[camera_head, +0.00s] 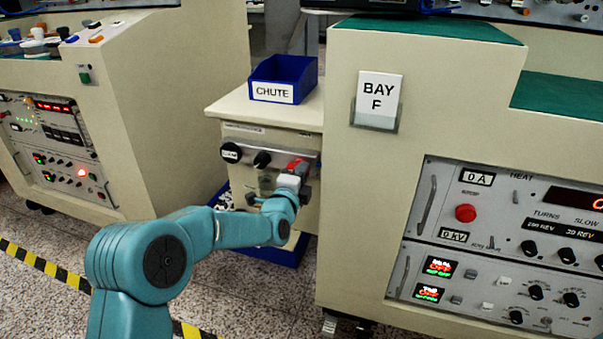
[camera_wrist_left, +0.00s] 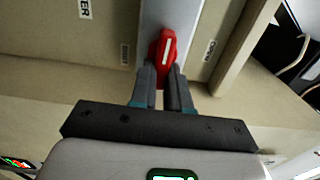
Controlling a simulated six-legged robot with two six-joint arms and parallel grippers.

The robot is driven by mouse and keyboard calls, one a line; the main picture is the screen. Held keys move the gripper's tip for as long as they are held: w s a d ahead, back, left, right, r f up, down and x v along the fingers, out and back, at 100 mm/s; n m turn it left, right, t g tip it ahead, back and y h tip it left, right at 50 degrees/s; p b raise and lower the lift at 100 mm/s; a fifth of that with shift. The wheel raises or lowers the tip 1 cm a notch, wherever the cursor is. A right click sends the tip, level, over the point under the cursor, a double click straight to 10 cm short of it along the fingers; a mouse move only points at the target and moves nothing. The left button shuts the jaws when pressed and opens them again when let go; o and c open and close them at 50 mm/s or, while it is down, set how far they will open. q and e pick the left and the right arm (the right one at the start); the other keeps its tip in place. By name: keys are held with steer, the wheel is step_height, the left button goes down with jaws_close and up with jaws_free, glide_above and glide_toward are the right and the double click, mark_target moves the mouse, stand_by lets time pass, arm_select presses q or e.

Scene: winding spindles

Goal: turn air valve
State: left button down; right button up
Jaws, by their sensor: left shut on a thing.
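The air valve has a red handle (camera_head: 297,165) on the front panel of the small cream cabinet (camera_head: 213,112) in the head view. In the left wrist view the red handle (camera_wrist_left: 167,48) carries a white stripe and stands close to upright in the picture, on a pale metal strip. My left gripper (camera_wrist_left: 166,82) is shut on the red handle, with a dark finger on each side of it. In the head view my left gripper (camera_head: 290,180) is at the panel and hides the lower part of the valve. My right gripper is out of view.
A blue bin (camera_head: 283,80) labelled CHUTE stands on the cabinet. Black knobs (camera_head: 262,159) sit left of the valve. Another blue bin (camera_head: 270,252) is on the floor below. The large BAY F console (camera_head: 345,215) stands close on the right.

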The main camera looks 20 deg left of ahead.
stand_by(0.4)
arm_select(q)
steer(key=c, duration=1.1)
jaws_free()
steer(key=s+p, duration=0.2)
steer(key=s, duration=1.4)
steer(key=shift+s+a+p, duration=0.15)
steer(key=shift+a+p, duration=0.15)
